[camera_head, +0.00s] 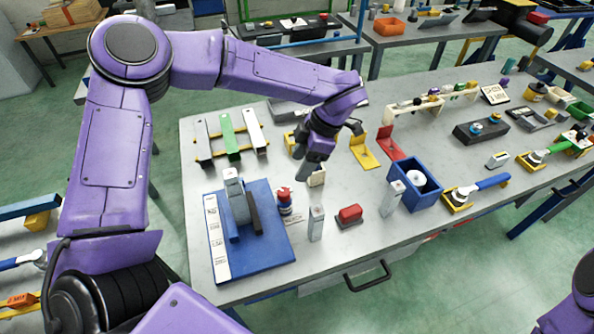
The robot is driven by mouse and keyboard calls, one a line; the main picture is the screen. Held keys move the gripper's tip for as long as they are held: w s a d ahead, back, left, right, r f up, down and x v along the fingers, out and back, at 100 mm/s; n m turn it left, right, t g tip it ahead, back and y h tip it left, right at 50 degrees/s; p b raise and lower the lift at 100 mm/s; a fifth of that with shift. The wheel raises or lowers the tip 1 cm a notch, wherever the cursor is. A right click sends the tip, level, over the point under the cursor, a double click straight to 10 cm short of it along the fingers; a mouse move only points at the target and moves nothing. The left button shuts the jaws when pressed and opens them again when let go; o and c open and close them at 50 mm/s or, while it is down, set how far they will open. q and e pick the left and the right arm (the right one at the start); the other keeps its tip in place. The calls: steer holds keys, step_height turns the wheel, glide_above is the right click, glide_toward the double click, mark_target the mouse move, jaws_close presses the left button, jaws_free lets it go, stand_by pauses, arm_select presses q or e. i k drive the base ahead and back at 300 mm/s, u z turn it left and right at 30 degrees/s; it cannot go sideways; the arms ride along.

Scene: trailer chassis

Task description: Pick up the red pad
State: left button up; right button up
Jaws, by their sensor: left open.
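A small red pad-like block (350,213) with a dark base lies on the grey workbench (325,262) near its front edge. My left gripper (311,172) points down over the middle of the bench, up and to the left of the red block in the picture and apart from it. Its jaws are open, and I see nothing held in them. A small beige block (317,179) shows just beside the fingertips; whether they touch it I cannot tell. My right gripper is out of view.
A blue board (270,255) with a grey clamp-like device stands at left. A light upright block (316,224) and another (392,199) flank the red block. A blue bin (416,187) is to the right. Yellow (364,150) and red (390,144) brackets stand behind.

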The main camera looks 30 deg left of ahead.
mark_target(347, 217)
steer(key=k, duration=1.5)
